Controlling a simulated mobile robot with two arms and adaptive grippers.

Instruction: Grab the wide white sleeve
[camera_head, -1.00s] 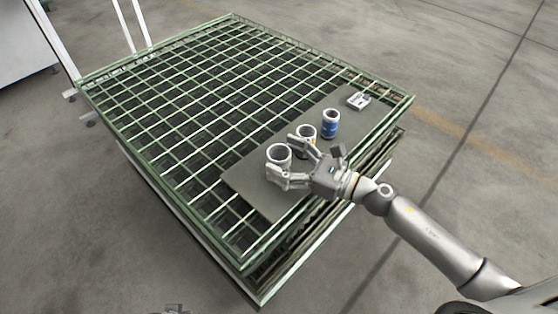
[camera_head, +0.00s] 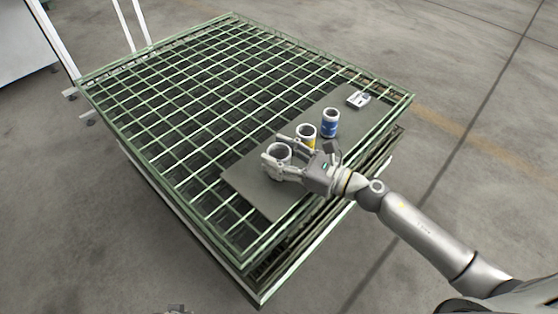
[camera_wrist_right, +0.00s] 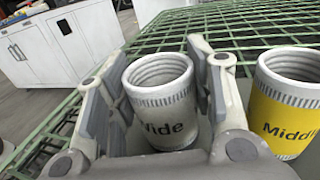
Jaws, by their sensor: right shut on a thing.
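The wide white sleeve (camera_head: 279,153) stands upright on a grey mat (camera_head: 258,195) on the green grid table. In the right wrist view the wide white sleeve (camera_wrist_right: 162,100) shows the word "Wide" and sits between the two fingers. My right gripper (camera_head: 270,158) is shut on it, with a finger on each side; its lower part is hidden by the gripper. My left gripper is not clearly visible in the head view.
A yellow-banded sleeve (camera_head: 306,133), labelled "Middl..." in the wrist view (camera_wrist_right: 285,112), stands close beside the right gripper. The green grid (camera_head: 190,110) is otherwise clear.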

